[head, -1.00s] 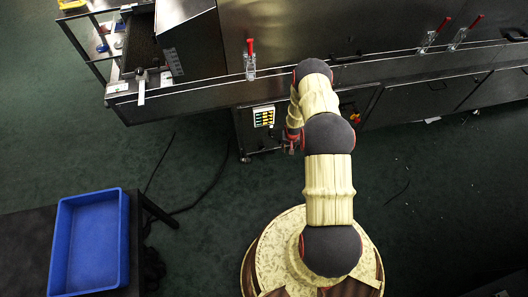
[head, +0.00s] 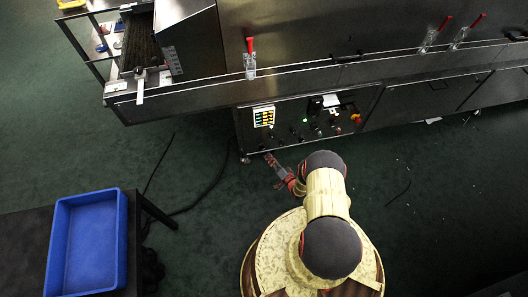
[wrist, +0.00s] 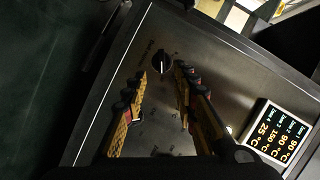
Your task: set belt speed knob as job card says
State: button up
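My gripper (head: 273,163) is low in front of the machine's control panel (head: 285,116) in the head view. In the wrist view its two fingers (wrist: 161,72) are apart with nothing held between them. A black round knob with a pale pointer line (wrist: 161,62) shows just beyond the fingertips, roughly in line with the gap. Its small lettering is unreadable, so I cannot tell which knob it is. Any contact is not visible.
A lit display with yellow temperature figures (wrist: 277,133) is on the panel. A red and yellow button (head: 356,118) and a green light (head: 305,120) are also there. A blue crate (head: 91,245) stands on a dark table at lower left. Floor between is mostly clear.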

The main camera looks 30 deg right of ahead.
aim_at(262, 148)
jog(key=b+x, duration=0.2)
jog(key=x, duration=0.5)
jog(key=shift+w+b, duration=0.3)
jog(key=shift+w, duration=0.05)
jog(key=shift+a, duration=0.1)
jog(key=c, duration=0.4)
grip_shut()
